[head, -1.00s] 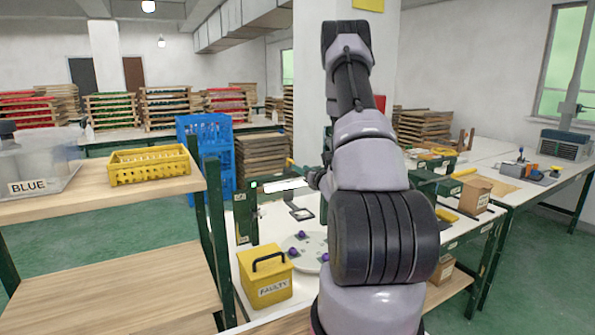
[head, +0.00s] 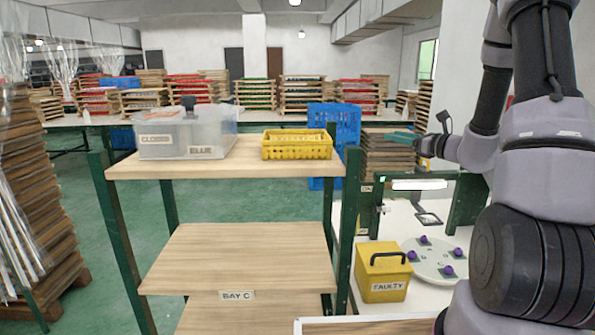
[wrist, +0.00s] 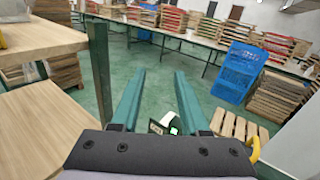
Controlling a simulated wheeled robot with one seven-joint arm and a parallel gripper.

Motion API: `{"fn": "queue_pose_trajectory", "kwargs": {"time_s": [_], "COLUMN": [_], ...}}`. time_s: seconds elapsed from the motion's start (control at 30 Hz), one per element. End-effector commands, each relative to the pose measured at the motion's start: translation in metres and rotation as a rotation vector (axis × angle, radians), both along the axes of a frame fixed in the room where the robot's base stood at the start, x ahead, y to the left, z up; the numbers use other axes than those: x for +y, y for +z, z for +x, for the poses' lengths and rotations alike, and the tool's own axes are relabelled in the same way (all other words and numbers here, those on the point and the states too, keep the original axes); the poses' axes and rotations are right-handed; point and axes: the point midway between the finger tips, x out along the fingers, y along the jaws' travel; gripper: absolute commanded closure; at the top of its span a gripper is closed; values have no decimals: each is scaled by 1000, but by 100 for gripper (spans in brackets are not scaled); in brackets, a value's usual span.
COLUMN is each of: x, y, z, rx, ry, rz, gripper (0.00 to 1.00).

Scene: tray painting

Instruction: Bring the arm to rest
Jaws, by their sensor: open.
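My arm stands folded upright at the right of the head view. My gripper (head: 402,138) points left from it, in the air above the white worktable (head: 385,222). In the wrist view my gripper (wrist: 159,78) shows two teal fingers spread apart with nothing between them. Beyond the fingers lie green floor and part of a lit device (wrist: 163,127). The gripper touches nothing that I can see.
Left of the worktable a wooden shelf rack (head: 225,168) bears a clear lidded box (head: 185,135) and a yellow crate (head: 297,146). A yellow FAULTY box (head: 383,272) and a round plate with purple knobs (head: 432,262) are on the worktable. A blue crate stack (head: 333,135) stands behind.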

Motion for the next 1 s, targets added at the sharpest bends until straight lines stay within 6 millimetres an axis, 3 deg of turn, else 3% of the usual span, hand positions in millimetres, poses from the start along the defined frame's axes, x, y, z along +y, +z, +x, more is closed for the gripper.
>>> {"fn": "queue_pose_trajectory", "kwargs": {"time_s": [0.03,0.2,0.3,0.4,0.57,0.7,0.83,1.0], "x": [29,103,129,143,141,122,99,76], "y": [23,61,72,77,81,86,98,114], "z": [-16,-84,-129,-172,-229,-266,-287,-300], "rx": [-27,-91,-137,-190,-286,-382,-469,-544], "ry": [104,423,584,720,880,964,989,974], "rz": [-70,-350,-540,-748,-1101,-1439,-1738,-2004], "gripper": [55,55,55,55,55,55,55,55]}}
